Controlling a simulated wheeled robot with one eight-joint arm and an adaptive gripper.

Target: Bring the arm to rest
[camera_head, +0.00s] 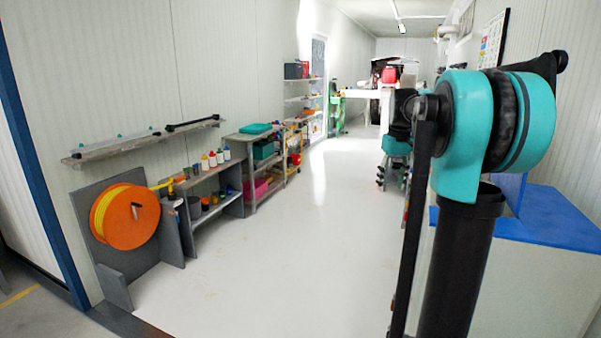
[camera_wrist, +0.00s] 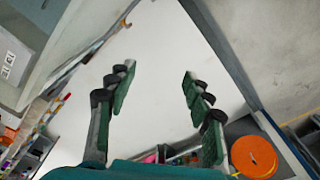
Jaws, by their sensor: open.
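My gripper (camera_wrist: 157,72) is open and empty in the wrist view, its two dark fingers with green pads spread well apart and nothing between them. In the head view my gripper (camera_head: 392,183) shows small behind my teal and black arm, with its dark fingers hanging down above the pale floor. The nearer arm links stand large at the right of the head view and hide part of what lies behind them.
An orange hose reel (camera_head: 131,216) stands at the left; it also shows in the wrist view (camera_wrist: 254,157). Shelves (camera_head: 215,190) with bottles and bins line the left wall. A blue-topped cabinet (camera_head: 560,215) stands at the right. The floor (camera_head: 290,260) between is clear.

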